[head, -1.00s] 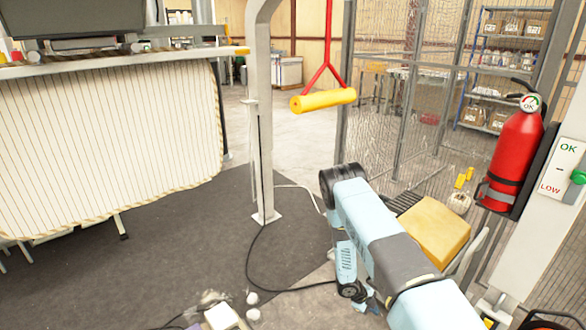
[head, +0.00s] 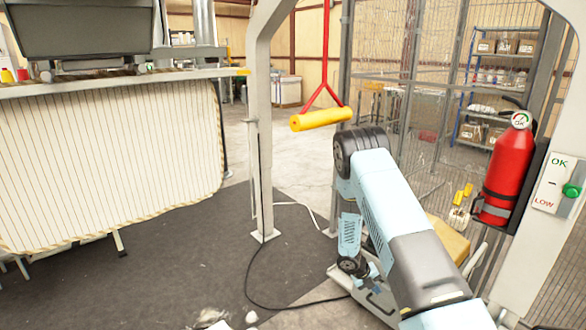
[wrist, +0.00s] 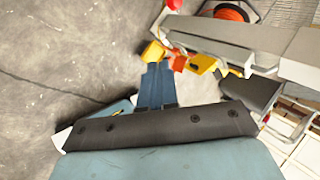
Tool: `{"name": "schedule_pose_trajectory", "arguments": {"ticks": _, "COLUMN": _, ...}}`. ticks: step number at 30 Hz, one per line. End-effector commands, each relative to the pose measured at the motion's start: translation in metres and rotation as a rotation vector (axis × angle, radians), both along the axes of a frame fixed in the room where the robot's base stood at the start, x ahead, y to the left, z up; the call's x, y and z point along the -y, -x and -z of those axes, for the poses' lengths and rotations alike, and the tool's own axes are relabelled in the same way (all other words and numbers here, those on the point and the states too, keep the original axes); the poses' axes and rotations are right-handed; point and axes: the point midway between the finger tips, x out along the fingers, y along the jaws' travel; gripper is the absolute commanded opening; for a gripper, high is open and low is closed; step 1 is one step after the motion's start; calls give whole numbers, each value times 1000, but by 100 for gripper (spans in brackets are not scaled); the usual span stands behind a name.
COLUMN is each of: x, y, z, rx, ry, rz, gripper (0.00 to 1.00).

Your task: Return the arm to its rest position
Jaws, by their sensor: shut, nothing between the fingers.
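My arm (head: 385,200), light blue with dark joints, reaches in from the lower right of the head view and bends down at a black elbow (head: 358,150). I cannot make out its fingertips there. In the wrist view my gripper (wrist: 155,70) shows as two blue fingers side by side, shut with nothing between them.
A yellow bar (head: 321,118) hangs on a red strap just left of my elbow. A grey post (head: 262,180) stands further left. A red fire extinguisher (head: 508,165) and a wire mesh fence (head: 400,80) are at the right. A dark mat (head: 150,260) covers floor left.

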Motion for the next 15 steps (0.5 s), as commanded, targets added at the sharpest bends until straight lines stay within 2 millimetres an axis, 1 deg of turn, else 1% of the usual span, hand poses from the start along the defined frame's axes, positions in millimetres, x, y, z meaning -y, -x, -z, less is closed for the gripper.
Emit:
{"name": "schedule_pose_trajectory", "arguments": {"ticks": 1, "x": -1, "y": -3, "z": -17, "rx": 38, "ry": -7, "rz": 45, "gripper": 0}}
{"name": "schedule_pose_trajectory", "arguments": {"ticks": 8, "x": -3, "y": -10, "z": -85, "rx": 199, "ry": -37, "rz": 261, "gripper": 0}}
{"name": "schedule_pose_trajectory", "arguments": {"ticks": 9, "x": -3, "y": -10, "z": -97, "rx": 230, "ry": -44, "rz": 302, "gripper": 0}}
{"name": "schedule_pose_trajectory", "arguments": {"ticks": 11, "x": -3, "y": -10, "z": -117, "rx": 275, "ry": -55, "rz": 366, "gripper": 0}}
{"name": "schedule_pose_trajectory", "arguments": {"ticks": 15, "x": -3, "y": -6, "z": -165, "rx": 386, "ry": -84, "rz": 526, "gripper": 0}}
